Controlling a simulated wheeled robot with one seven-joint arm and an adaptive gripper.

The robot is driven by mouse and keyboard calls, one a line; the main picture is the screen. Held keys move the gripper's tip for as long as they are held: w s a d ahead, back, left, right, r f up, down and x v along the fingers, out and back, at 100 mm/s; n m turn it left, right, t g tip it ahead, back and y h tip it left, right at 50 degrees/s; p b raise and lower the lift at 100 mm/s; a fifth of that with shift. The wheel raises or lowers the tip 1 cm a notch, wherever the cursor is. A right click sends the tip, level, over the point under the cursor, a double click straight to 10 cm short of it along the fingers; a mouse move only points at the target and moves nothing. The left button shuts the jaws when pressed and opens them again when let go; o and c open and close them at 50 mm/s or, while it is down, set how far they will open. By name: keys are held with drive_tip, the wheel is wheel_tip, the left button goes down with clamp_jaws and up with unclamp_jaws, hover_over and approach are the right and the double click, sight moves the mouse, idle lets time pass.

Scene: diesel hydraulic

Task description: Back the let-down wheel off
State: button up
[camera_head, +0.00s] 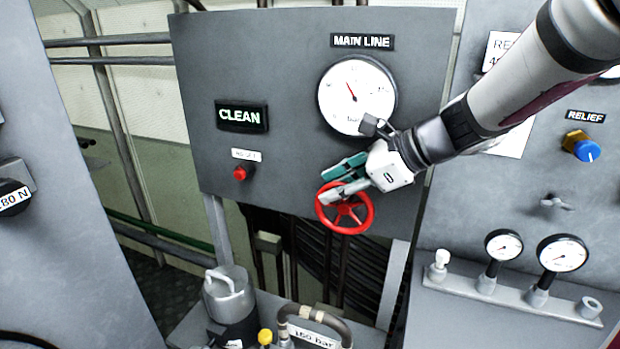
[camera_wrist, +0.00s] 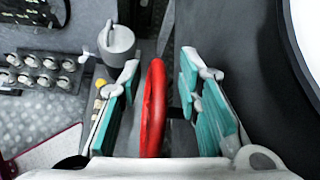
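The let-down wheel is a red spoked handwheel (camera_head: 346,209) low on the grey panel, under the main line gauge (camera_head: 352,92). My gripper (camera_head: 338,178) is at the wheel's upper rim, coming from the upper right. In the wrist view the red rim (camera_wrist: 153,105) stands edge-on between the two teal-padded fingers of my gripper (camera_wrist: 160,72). A gap shows on each side of the rim, so the fingers are open around it and not clamped. My gripper hides part of the wheel's top in the head view.
A lit CLEAN sign (camera_head: 241,116) and a red button (camera_head: 242,173) sit left on the panel. Below stand a grey cylinder (camera_head: 230,295) and a curved hose handle (camera_head: 318,315). Small gauges (camera_head: 562,254) and a blue relief knob (camera_head: 586,150) are on the right.

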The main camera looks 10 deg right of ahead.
drive_tip(key=v, duration=1.1)
drive_tip(key=shift+s+d+r, duration=0.15)
drive_tip(key=shift+d+r, duration=0.05)
drive_tip(key=shift+r, duration=0.05)
drive_tip(key=shift+f, duration=0.1)
